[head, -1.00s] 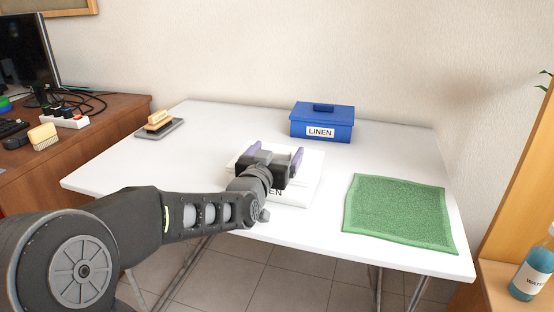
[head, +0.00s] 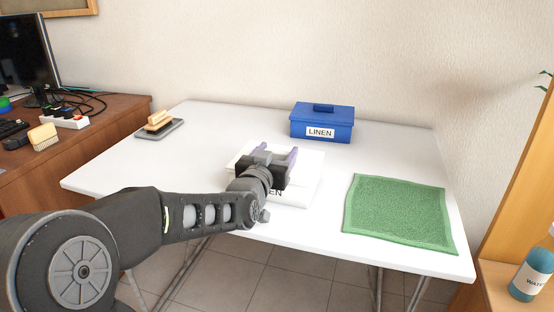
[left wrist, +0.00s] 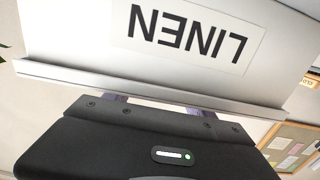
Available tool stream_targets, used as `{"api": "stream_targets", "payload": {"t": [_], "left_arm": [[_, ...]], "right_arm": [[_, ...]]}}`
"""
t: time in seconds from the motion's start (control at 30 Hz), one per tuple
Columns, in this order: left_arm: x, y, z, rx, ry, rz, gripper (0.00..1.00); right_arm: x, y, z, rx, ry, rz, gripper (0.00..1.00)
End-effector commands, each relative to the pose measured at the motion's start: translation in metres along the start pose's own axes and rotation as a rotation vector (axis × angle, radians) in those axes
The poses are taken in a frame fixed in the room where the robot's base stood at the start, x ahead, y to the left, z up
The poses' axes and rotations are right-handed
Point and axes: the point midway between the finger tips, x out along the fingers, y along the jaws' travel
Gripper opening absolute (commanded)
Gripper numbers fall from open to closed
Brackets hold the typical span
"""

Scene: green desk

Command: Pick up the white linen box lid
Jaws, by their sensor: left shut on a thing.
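The white linen box (head: 298,197) stands on the white table, its front label partly hidden by my left gripper. Its white lid (head: 310,165) is on top; the lid handle is hidden behind the gripper. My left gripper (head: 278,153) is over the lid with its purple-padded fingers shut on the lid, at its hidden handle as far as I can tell. In the left wrist view the box front (left wrist: 70,35) shows upside down with its LINEN label, and the lid's rim (left wrist: 150,85) runs along beside my gripper body. My right gripper is not in view.
A blue LINEN box (head: 322,121) stands behind. A green cloth (head: 400,212) lies at the right. A brush on a grey tray (head: 174,130) lies at the back left. The white table (head: 220,125) is clear between them.

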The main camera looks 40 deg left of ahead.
Motion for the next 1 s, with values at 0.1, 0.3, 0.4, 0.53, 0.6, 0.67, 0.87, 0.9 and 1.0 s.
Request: {"api": "stream_targets", "payload": {"t": [0.1, 0.3, 0.4, 0.53, 0.6, 0.67, 0.87, 0.9, 1.0], "left_arm": [[0.0, 0.0, 0.0, 0.0, 0.0, 0.0, 0.26], [0.0, 0.0, 0.0, 0.0, 0.0, 0.0, 0.23], [0.0, 0.0, -0.002, 0.0, 0.001, 0.0, 0.23], [-0.001, 0.0, -0.014, 0.001, 0.002, 0.001, 0.23], [-0.001, 0.0, -0.025, 0.002, 0.004, 0.001, 0.23], [-0.002, 0.0, -0.036, 0.002, 0.005, 0.0, 0.23], [-0.004, 0.0, -0.076, 0.001, 0.004, 0.0, 0.23], [-0.004, 0.0, -0.083, 0.001, 0.004, 0.001, 0.23], [-0.004, 0.0, -0.094, 0.0, 0.002, 0.0, 0.23]], "right_arm": [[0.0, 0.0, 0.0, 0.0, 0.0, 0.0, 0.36], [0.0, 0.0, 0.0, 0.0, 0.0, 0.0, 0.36], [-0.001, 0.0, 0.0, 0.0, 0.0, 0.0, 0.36], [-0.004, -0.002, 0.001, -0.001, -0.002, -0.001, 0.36], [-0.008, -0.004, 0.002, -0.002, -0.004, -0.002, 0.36], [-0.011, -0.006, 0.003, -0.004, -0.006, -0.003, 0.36], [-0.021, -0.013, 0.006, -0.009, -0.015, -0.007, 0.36], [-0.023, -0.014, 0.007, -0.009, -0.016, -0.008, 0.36], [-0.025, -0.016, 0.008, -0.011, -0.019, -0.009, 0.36]]}}
